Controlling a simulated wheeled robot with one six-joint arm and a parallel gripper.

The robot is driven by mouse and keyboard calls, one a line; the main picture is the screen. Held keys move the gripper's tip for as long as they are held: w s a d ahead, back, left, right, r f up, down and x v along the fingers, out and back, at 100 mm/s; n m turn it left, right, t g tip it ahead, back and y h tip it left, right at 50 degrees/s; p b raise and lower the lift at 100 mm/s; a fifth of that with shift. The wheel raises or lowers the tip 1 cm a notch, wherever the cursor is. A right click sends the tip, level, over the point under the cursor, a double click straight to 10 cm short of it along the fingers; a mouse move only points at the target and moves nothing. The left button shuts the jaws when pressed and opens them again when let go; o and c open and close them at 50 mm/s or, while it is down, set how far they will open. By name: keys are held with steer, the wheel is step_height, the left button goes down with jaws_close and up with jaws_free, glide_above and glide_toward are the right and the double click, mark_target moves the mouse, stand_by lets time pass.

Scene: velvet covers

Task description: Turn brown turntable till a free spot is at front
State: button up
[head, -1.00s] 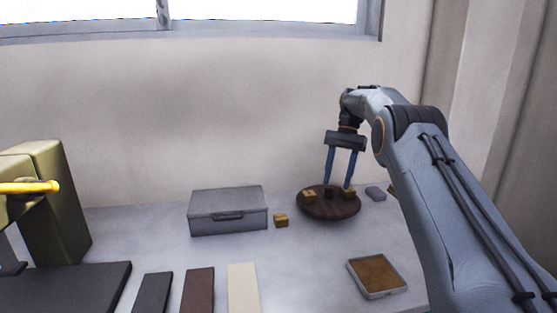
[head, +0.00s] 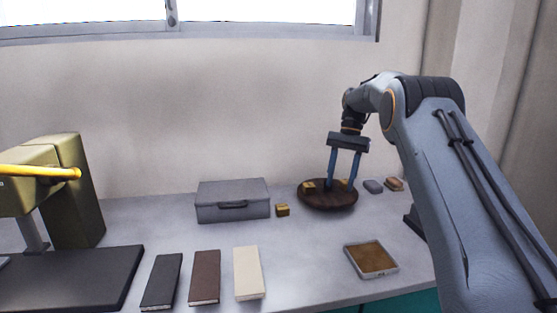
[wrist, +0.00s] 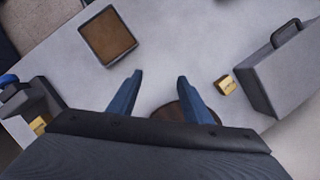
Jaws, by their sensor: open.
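The brown turntable (head: 326,201) is a round dark wooden disc on the right part of the table, near the back. A small gold block (head: 309,187) sits on its left side and another (head: 345,184) on its right side, partly behind a finger. My gripper (head: 342,187) is open, pointing down over the turntable, its two blue fingers apart with nothing seen held between them. In the wrist view the fingers partly cover the turntable (wrist: 172,112). Whether a fingertip touches the disc or its middle part, I cannot tell.
A grey lidded box (head: 232,202) and a loose gold block (head: 282,210) stand left of the turntable. A brown-filled tray (head: 371,259) lies in front. Small items (head: 373,187) lie right of the turntable.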

steer(key=s+f+n+t, duration=0.1)
steer(key=s+f+n, duration=0.1)
steer(key=s, duration=1.1)
steer(key=s+f+n+t+h+b, duration=0.1)
steer(key=s+f, duration=0.4)
steer(key=s, duration=0.9)
steer(key=s+f+n+t+h+b, duration=0.1)
steer(key=s+f+n, duration=0.2)
steer(key=s, duration=1)
steer(key=shift+s+a+f, duration=0.2)
steer(key=shift+a+f, duration=0.05)
steer(key=shift+f, duration=0.25)
